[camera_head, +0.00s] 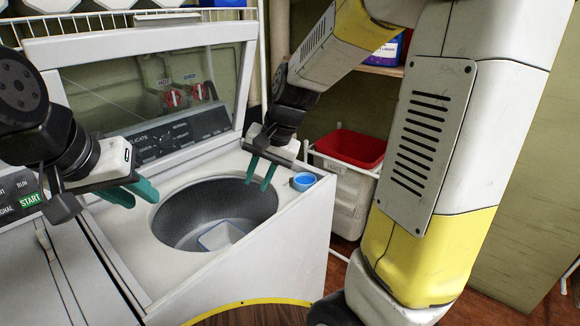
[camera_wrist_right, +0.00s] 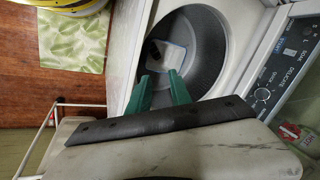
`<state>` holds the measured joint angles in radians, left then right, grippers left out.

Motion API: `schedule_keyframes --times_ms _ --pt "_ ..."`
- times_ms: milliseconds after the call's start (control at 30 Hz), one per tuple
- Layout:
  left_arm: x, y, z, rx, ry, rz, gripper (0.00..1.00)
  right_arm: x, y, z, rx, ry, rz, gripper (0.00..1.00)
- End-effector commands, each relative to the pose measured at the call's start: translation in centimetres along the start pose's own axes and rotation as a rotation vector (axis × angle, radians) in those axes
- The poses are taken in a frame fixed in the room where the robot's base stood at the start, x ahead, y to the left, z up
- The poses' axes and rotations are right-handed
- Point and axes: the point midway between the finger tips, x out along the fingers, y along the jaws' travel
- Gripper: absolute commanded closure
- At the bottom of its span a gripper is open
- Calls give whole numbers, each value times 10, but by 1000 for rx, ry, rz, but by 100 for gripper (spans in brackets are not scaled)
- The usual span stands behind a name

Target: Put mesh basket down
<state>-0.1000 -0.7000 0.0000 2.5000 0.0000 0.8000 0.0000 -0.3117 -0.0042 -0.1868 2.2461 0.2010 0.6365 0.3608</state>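No thing in view is clearly a mesh basket. A pale, box-like container (camera_head: 221,236) lies low inside the washer drum (camera_head: 180,222); I cannot tell whether it is mesh. In the right wrist view the container (camera_wrist_right: 172,54) has a small dark item at it. My right gripper (camera_head: 260,172) is above the drum's right rim, its green fingers apart with nothing between them. The right wrist view also shows the fingers apart and empty. My left gripper (camera_head: 131,193) is left of the drum opening, above the washer top, its fingers apart and empty.
A blue cup (camera_head: 303,181) stands on the washer's right corner, close to my right gripper. The raised glass lid (camera_head: 140,85) is behind the drum. A white bin with a red top (camera_head: 350,150) stands to the right of the washer. A wire rack (camera_head: 90,22) is at the back.

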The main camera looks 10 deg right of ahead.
Motion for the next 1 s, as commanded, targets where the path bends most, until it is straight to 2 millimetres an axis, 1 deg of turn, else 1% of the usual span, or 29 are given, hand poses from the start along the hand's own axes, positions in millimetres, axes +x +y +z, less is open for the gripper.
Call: schedule_keyframes --times_ms 33,100,200,300,400,500,600,1000 --pt "0 0 0 0 0 0 71 -26 6 7 -52 33 -21 75" --pt "0 0 0 0 0 0 71 -54 15 20 -135 73 -32 75" --pt "0 0 0 0 0 0 71 -88 31 40 -251 137 -31 75" --pt "0 0 0 0 0 0 71 -113 47 60 -355 200 -11 75" --pt "0 0 0 0 0 0 71 -128 60 76 -434 249 16 75" --pt "0 0 0 0 0 0 71 -137 69 86 -484 281 40 75" --pt "0 0 0 0 0 0 71 -140 74 91 -509 294 54 75" --pt "0 0 0 0 0 0 71 -141 74 92 -514 297 56 75"
